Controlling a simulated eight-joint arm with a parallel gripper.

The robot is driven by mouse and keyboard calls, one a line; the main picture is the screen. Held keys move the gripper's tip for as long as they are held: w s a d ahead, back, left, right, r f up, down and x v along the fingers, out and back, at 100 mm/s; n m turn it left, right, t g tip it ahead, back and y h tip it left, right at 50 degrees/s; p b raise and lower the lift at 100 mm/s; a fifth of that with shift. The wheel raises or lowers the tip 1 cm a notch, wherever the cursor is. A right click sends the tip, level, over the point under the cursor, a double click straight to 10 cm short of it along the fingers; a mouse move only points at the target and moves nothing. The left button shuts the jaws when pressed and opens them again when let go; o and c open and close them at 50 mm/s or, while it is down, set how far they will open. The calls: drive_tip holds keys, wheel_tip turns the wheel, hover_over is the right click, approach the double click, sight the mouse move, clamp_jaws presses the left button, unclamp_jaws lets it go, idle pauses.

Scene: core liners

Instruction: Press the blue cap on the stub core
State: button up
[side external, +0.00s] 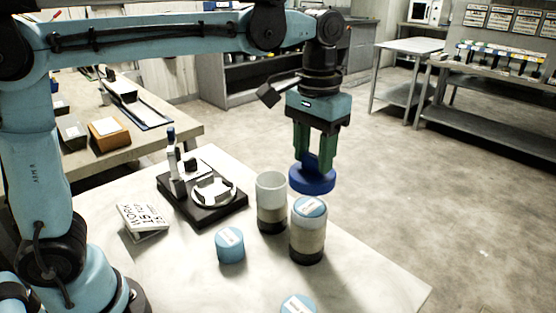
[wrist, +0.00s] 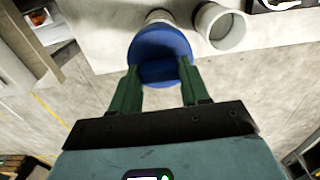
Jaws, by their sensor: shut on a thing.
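The dark blue cap (side external: 313,181) is a round disc held between the green fingers of my gripper (side external: 315,163). It hangs in the air, apart from the liners, behind and right of them in the side view. In the wrist view the cap (wrist: 160,45) sits between the fingertips of my gripper (wrist: 160,75). An open-topped liner (side external: 271,188) stands upright with a clear upper part and darker core low down; it also shows in the wrist view (wrist: 238,30). A taller-looking liner (side external: 308,238) beside it wears a light blue labelled lid. No label names the stub core legibly.
Light blue labelled cylinders stand on the table (side external: 170,275), one left of the liners (side external: 230,247) and one at the bottom edge (side external: 298,305). A black-based instrument (side external: 215,208) and a white printed block (side external: 143,220) are at left. The table's right edge lies near the cap.

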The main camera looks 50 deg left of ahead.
sight(312, 171)
drive_tip(key=shift+f, duration=2.65)
drive_tip(key=shift+f, duration=1.2)
drive_tip(key=o, duration=1.5)
drive_tip(key=shift+r, duration=3.5)
